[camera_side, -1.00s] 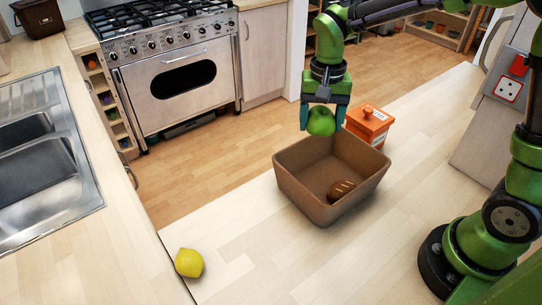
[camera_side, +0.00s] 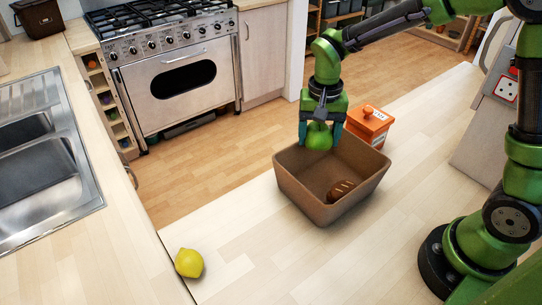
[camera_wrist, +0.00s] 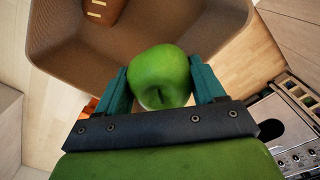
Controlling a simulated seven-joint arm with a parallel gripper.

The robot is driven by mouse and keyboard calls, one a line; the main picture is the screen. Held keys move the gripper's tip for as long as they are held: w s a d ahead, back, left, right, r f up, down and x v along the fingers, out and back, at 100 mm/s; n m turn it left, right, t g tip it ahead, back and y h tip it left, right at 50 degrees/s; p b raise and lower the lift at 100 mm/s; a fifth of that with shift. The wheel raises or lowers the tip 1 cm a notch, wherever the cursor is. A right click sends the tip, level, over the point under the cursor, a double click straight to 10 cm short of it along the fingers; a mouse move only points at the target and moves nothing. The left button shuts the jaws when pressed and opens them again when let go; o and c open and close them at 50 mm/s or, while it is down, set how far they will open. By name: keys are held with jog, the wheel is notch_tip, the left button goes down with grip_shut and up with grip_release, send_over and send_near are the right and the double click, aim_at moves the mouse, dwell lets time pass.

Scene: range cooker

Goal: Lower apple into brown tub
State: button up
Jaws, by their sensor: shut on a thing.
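A green apple (camera_side: 318,137) is held between the two fingers of my gripper (camera_side: 321,139). In the side view it hangs at the far rim of the brown tub (camera_side: 330,208), about level with that rim. In the wrist view the apple (camera_wrist: 159,78) sits between the teal fingers of my gripper (camera_wrist: 160,88), with the tub (camera_wrist: 150,40) below and beyond it. A brown loaf of bread (camera_side: 341,190) lies on the tub floor; part of it shows at the top of the wrist view (camera_wrist: 103,10).
An orange box with a lid (camera_side: 369,124) stands just behind the tub. The counter (camera_side: 270,250) in front of the tub is clear. A range cooker (camera_side: 175,80) stands across the floor.

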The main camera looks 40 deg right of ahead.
send_over(313, 174)
jog(key=shift+f, duration=3.8)
jog(key=o, duration=1.2)
